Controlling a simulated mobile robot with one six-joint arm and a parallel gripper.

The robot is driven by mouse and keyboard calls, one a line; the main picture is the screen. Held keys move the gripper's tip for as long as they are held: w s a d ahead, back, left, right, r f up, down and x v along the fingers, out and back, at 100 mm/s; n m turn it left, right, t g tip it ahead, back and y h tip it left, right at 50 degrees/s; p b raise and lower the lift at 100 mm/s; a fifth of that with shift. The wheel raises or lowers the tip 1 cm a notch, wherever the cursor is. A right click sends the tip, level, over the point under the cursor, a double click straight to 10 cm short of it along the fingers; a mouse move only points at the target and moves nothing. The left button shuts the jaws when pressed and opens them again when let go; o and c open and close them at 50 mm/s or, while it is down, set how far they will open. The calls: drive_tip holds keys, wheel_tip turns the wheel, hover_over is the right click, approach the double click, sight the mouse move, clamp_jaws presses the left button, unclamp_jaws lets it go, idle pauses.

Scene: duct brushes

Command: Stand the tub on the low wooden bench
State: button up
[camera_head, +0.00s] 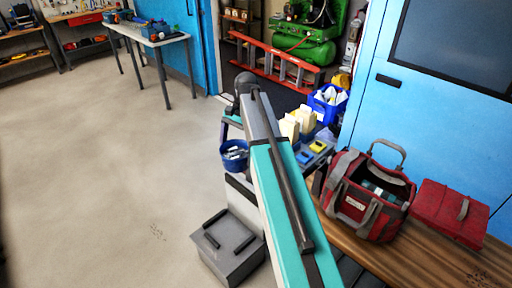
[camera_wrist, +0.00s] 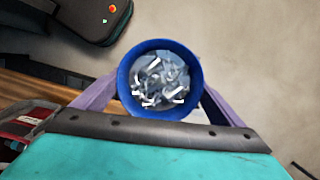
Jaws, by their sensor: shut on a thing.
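The tub (camera_head: 234,161) is a small round blue container filled with pale, shiny bits. My gripper (camera_wrist: 160,84) is shut on it, with one finger on each side, as the wrist view shows. The tub appears upright, its open top facing the wrist camera. In the head view it hangs left of my arm, over the grey floor. The low wooden bench (camera_head: 430,257) runs along the blue wall at the lower right, apart from the tub. Its brown edge also shows at the left of the wrist view (camera_wrist: 38,88). My arm hides part of the bench's near end.
A red and grey tool bag (camera_head: 366,198) and a red case (camera_head: 452,212) stand on the bench. Behind my arm, a table (camera_head: 318,158) holds cream and yellow items. A blue crate (camera_head: 327,103) stands beyond. The floor at left is clear.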

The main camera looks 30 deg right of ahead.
drive_tip(key=a+n, duration=0.2)
drive_tip(key=a, duration=1)
drive_tip(key=shift+r+n+g, duration=0.3)
drive_tip(key=shift+r, duration=0.1)
drive_tip(key=shift+d, duration=0.1)
